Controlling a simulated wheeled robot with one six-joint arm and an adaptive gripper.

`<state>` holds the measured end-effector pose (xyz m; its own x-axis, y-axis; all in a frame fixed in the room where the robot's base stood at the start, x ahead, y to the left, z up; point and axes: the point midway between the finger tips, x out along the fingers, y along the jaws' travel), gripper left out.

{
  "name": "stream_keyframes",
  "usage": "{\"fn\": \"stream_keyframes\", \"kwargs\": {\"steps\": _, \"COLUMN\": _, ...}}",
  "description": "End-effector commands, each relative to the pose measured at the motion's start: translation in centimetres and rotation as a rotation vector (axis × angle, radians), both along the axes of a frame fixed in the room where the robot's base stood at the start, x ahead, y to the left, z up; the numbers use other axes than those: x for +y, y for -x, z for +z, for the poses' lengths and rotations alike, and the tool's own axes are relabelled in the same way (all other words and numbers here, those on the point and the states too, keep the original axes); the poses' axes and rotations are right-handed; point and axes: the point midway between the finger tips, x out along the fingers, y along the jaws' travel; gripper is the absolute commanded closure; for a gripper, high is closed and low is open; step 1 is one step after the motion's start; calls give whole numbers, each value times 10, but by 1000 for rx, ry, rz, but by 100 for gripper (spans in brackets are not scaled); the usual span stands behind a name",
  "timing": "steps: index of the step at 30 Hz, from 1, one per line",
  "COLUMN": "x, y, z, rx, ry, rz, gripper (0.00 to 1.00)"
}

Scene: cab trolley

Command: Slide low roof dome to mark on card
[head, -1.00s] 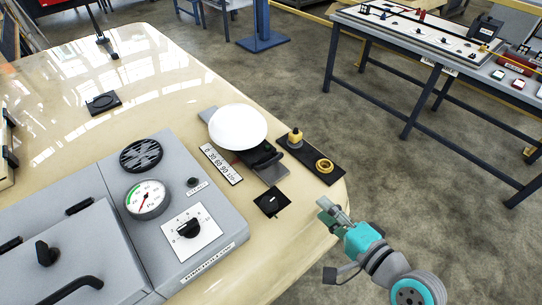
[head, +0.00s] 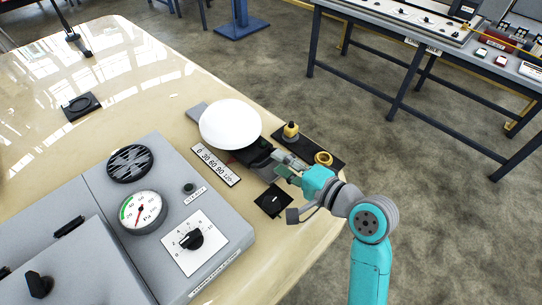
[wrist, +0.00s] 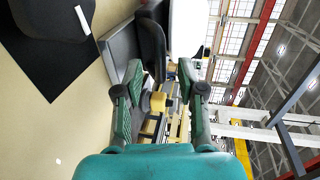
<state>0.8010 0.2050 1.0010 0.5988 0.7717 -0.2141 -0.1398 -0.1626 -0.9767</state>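The white roof dome (head: 230,124) sits on a grey slide rail (head: 197,112) on the cream top, with a dark handle part (head: 262,152) on its near right side. The number card (head: 215,165), printed 0 to 120, lies along the rail's left side. A small red line shows between card and dome, near the middle numbers. My gripper (head: 283,170) is just right of the handle part. In the wrist view my gripper (wrist: 163,85) has its green fingers apart. The dark handle (wrist: 152,45) is ahead of the left finger, with the white dome (wrist: 188,25) beyond it.
A black plate with a yellow knob (head: 290,131) and a yellow ring (head: 323,158) lies right of the rail. A black square plate (head: 273,201) lies in front. A grey console with a gauge (head: 143,212) and dial (head: 191,239) stands at left.

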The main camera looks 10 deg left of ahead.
Motion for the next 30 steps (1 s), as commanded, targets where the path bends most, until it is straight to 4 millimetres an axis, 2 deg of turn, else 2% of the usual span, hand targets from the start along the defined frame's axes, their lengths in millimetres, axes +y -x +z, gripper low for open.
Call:
{"fn": "stream_keyframes", "kwargs": {"steps": 1, "x": 8, "y": -4, "z": -2, "rx": 0, "ry": 0, "rz": 4, "gripper": 61}}
{"fn": "stream_keyframes", "kwargs": {"steps": 7, "x": 25, "y": -18, "z": -7, "rx": 0, "ry": 0, "rz": 2, "gripper": 61}}
{"fn": "stream_keyframes", "kwargs": {"steps": 20, "x": 30, "y": -23, "z": -8, "rx": 0, "ry": 0, "rz": -1, "gripper": 61}}
{"fn": "stream_keyframes", "kwargs": {"steps": 24, "x": 30, "y": -23, "z": -8, "rx": 0, "ry": 0, "rz": 0, "gripper": 96}}
{"fn": "stream_keyframes", "kwargs": {"steps": 25, "x": 30, "y": -23, "z": -8, "rx": 0, "ry": 0, "rz": 0, "gripper": 100}}
{"fn": "stream_keyframes", "kwargs": {"steps": 30, "x": 30, "y": -23, "z": -8, "rx": 0, "ry": 0, "rz": 0, "gripper": 100}}
